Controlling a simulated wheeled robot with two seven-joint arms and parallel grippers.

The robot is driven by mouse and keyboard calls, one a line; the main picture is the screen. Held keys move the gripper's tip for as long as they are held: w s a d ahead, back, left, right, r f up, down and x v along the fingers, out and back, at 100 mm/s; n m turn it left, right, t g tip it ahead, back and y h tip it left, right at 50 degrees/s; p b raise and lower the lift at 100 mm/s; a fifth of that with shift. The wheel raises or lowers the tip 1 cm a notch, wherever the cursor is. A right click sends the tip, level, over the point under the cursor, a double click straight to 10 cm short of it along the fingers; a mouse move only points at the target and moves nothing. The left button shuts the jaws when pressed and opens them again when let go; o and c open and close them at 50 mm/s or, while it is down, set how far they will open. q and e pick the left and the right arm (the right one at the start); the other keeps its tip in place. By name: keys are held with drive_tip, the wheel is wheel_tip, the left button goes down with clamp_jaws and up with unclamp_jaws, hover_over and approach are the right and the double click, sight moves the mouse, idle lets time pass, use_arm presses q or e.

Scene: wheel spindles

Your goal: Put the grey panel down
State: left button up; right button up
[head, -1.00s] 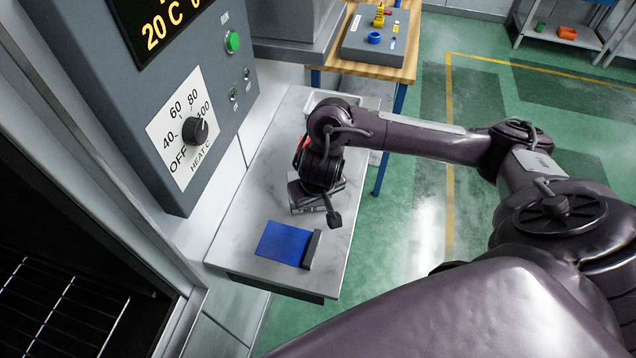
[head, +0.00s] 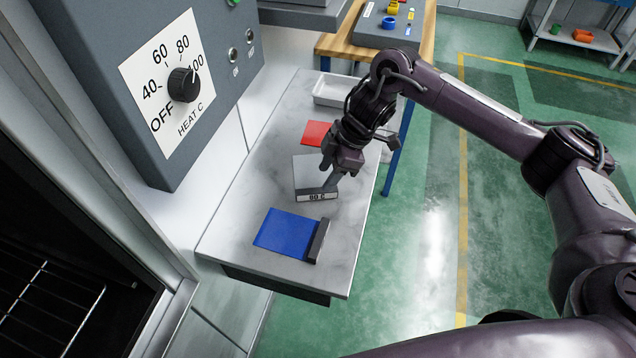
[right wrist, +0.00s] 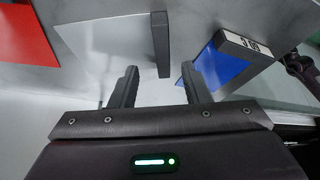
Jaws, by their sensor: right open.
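The grey panel (head: 308,172) lies flat on the pale marbled counter, with its labelled end bar (head: 317,197) toward the blue panel (head: 284,231). My right gripper (head: 330,182) is just above the grey panel's bar and hides part of it. In the right wrist view my right gripper (right wrist: 159,76) is open. The grey panel's dark bar (right wrist: 160,44) lies between and beyond its fingertips, with gaps on both sides. The grey sheet (right wrist: 105,40) shows left of that bar. My left gripper is in neither view.
The blue panel lies close by on the counter's near part. A red panel (head: 317,133) and a white tray (head: 334,90) are farther back. The oven's control box (head: 150,80) stands on the left. The counter's right edge (head: 371,200) drops to the green floor.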

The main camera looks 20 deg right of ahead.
sight(318, 190)
drive_tip(key=p+x, duration=0.1)
drive_tip(key=x, duration=0.3)
drive_tip(key=shift+s+a+f+p, duration=0.15)
drive_tip(key=shift+a+f+p, duration=0.05)
drive_tip(key=shift+p, duration=0.2)
drive_tip(key=shift+f, duration=0.35)
drive_tip(key=shift+f, duration=0.15)
clamp_jaws()
